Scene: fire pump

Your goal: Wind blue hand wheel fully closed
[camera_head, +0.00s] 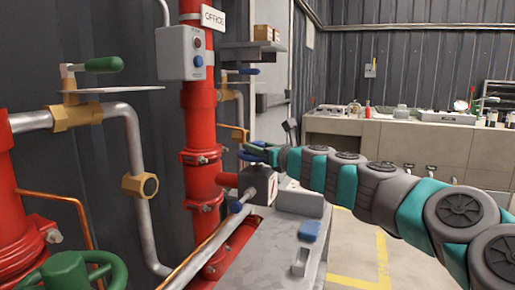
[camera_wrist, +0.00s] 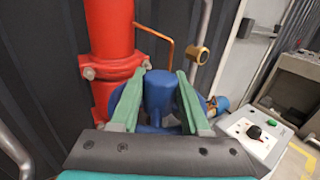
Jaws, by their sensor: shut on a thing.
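The blue hand wheel (camera_wrist: 158,98) fills the middle of the wrist view, in front of a red pipe. Its round hub is between the two green fingers of my gripper (camera_wrist: 166,76), and parts of its rim show outside them. The gripper is shut on the wheel; the fingers hide much of the rim and the exact contact. In the head view my gripper (camera_head: 264,146) reaches the blue hand wheel (camera_head: 250,157) from the right, and only a small part of the wheel shows. How far the wheel is turned cannot be told.
A red vertical pipe (camera_head: 203,150) stands left of the wheel. A grey control box (camera_wrist: 245,133) with a black knob is at the lower right of the wrist view. A green hand wheel (camera_head: 75,270) is near at lower left. Open floor (camera_head: 350,250) lies right.

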